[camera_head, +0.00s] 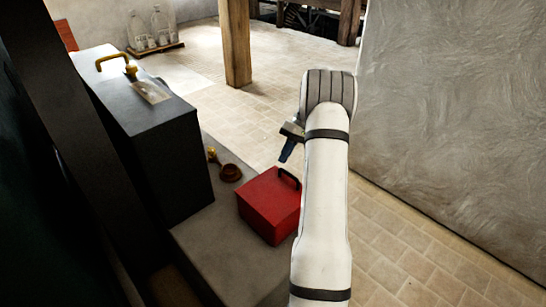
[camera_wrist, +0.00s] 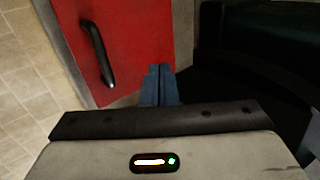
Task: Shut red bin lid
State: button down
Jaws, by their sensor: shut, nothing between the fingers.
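The red bin (camera_head: 265,212) stands on a grey slab, with its red lid (camera_head: 262,188) over the top. I see no open gap under the lid, but part of the bin is hidden behind my arm. A black handle (camera_head: 289,178) stands on the lid near the far edge. In the wrist view the red lid (camera_wrist: 135,35) fills the upper middle, with the black handle (camera_wrist: 98,52) to the left. My gripper (camera_head: 284,157) is shut and empty, just above and beyond the bin. Its blue fingertips (camera_wrist: 160,70) overlap the lid's lower right corner in the wrist view; I cannot tell whether they touch.
A dark cabinet (camera_head: 165,165) with a yellow handle stands left of the bin. A small brown object (camera_head: 231,173) lies on the grey slab (camera_head: 205,240) between them. A plastered wall (camera_head: 450,110) rises right of my arm. Tiled floor behind is open, with a wooden post (camera_head: 236,45).

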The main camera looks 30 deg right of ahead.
jog(key=d+f+b, duration=0.1)
jog(key=f, duration=0.1)
jog(key=d+f+b, duration=0.1)
jog(key=d+f, duration=0.1)
jog(key=w+d+f+b, duration=0.1)
jog(key=f, duration=0.2)
jog(key=shift+d, duration=0.15)
jog(key=shift+w+d+f+b, duration=0.1)
jog(key=shift+d+f+b, duration=0.15)
jog(key=shift+f+b, duration=0.3)
jog(key=shift+f, duration=0.2)
jog(key=shift+f, duration=0.15)
jog(key=w+d+r+p, duration=0.2)
jog(key=d+r+p, duration=0.4)
jog(key=d+p, duration=0.3)
jog(key=shift+w+d, duration=0.25)
jog(key=shift+d, duration=0.45)
jog(key=shift+f+p, duration=0.15)
jog(key=shift+p, duration=0.25)
